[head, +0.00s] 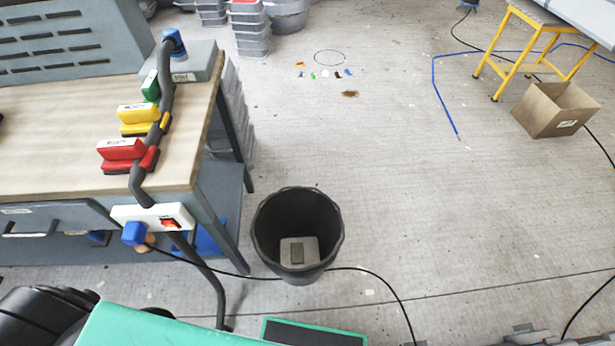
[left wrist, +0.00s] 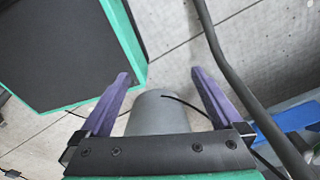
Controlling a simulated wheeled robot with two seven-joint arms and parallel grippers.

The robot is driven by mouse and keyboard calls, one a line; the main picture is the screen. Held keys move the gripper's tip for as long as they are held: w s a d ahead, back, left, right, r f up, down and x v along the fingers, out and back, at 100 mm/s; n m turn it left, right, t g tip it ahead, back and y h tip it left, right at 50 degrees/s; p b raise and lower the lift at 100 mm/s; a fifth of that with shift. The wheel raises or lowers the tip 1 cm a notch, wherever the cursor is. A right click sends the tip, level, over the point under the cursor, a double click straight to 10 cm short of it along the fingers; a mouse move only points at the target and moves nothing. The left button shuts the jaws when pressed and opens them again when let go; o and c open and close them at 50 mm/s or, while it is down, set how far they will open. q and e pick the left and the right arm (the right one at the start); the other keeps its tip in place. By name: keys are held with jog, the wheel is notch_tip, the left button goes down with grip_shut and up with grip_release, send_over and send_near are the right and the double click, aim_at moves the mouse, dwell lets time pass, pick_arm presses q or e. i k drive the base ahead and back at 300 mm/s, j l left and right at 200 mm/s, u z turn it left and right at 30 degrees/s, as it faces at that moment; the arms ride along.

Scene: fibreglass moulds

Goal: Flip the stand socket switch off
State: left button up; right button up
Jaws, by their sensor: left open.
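A white socket strip (head: 152,217) is fixed at the bench's front right corner. A red rocker switch (head: 171,223) sits at its right end; its on or off position is too small to tell. A blue plug (head: 133,233) is in the strip's left end. My left gripper (left wrist: 159,74) shows in the left wrist view with two purple fingers spread apart and nothing gripped. A grey rounded body (left wrist: 158,114) shows beyond and between the fingers; I cannot tell if it is the bin. The socket strip is not visible there. My right gripper is in neither view.
The wooden bench (head: 60,170) holds red (head: 122,150) and yellow (head: 138,112) blocks. A dark bin (head: 297,232) stands right of the bench. A dark hose (head: 222,295) hangs below the strip; a dark tube (left wrist: 235,80) crosses the wrist view. Black cable (head: 370,274) crosses the floor.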

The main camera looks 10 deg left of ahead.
aim_at(170, 225)
jog(key=u, duration=1.8)
jog(key=k+j+z, duration=0.1)
jog(key=j, duration=0.25)
jog(key=k+j, duration=0.2)
jog(key=j, duration=0.2)
jog(key=k+j+z, duration=0.15)
jog(key=j, duration=0.2)
